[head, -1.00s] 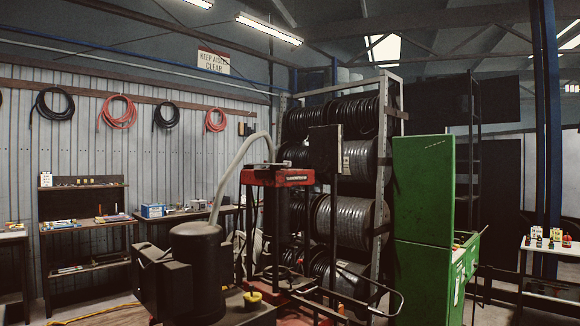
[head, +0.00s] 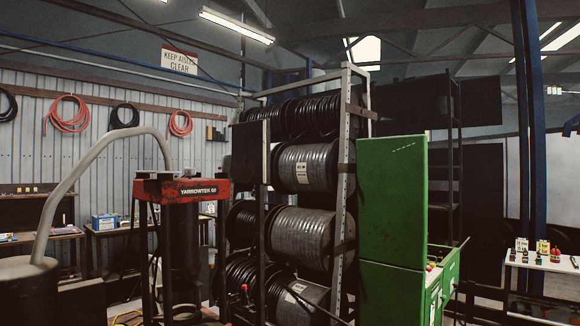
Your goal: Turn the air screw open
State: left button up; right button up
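The hose crimper, a red-topped press marked "YARROWTEK 50" (head: 180,188), stands left of centre in the head view. A light grey hose (head: 95,178) arches from its top down to a dark cylindrical tank (head: 28,270) at the lower left. A small red-tipped lever (head: 244,290) shows low to the right of the press. I cannot make out the air screw. Neither of my grippers is in view.
A rack of hose reels (head: 312,240) stands behind the press. A green cabinet (head: 392,205) with an open drawer is to its right. A white table (head: 545,263) with small items is at the far right. A workbench (head: 100,232) stands along the left wall.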

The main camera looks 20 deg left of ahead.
aim_at(190, 172)
jog(key=i+l, duration=0.1)
jog(key=i, duration=0.45)
jog(key=i+l, duration=0.15)
jog(key=i, duration=0.4)
jog(key=i+l, duration=0.1)
jog(key=i, duration=0.45)
jog(key=i+l+u, duration=0.1)
jog(key=i+u, duration=0.15)
jog(key=u, duration=0.2)
jog(key=i+l+u, duration=0.15)
jog(key=u, duration=0.3)
jog(key=i+l+u, duration=0.3)
jog(key=u, duration=0.15)
jog(key=i+l+u, duration=0.15)
jog(key=l+u, duration=0.15)
jog(key=u, duration=0.15)
